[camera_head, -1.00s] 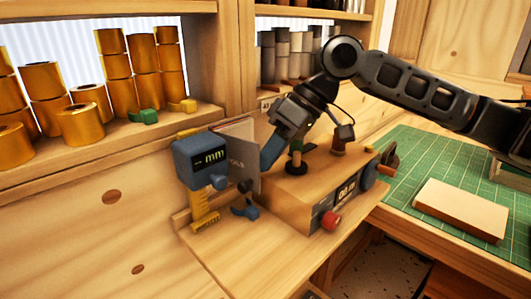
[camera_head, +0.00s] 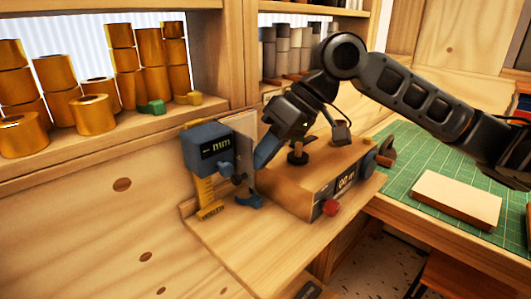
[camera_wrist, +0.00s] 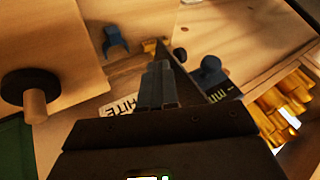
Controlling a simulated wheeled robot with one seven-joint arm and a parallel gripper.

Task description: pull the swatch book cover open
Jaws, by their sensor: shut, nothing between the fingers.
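The swatch book's pale cover (camera_head: 245,128) stands up behind the blue gauge in the head view, and the gauge hides part of it. My gripper (camera_head: 262,158) points down just to the right of the cover, its fingers together. I cannot tell whether they touch it. In the wrist view, the closed fingertips (camera_wrist: 157,72) show in the middle with nothing between them. A dark, slanting panel lies just to their right, probably the cover. A white label with dark letters (camera_wrist: 118,108) shows to their left. How far the cover is open is unclear.
The blue gauge (camera_head: 208,148) on a yellow stand is close left of my gripper. A wooden box (camera_head: 315,178) with a red knob (camera_head: 331,208) and a dark upright knob (camera_head: 298,153) stands at right. Gold foil rolls (camera_head: 95,115) fill the left shelf.

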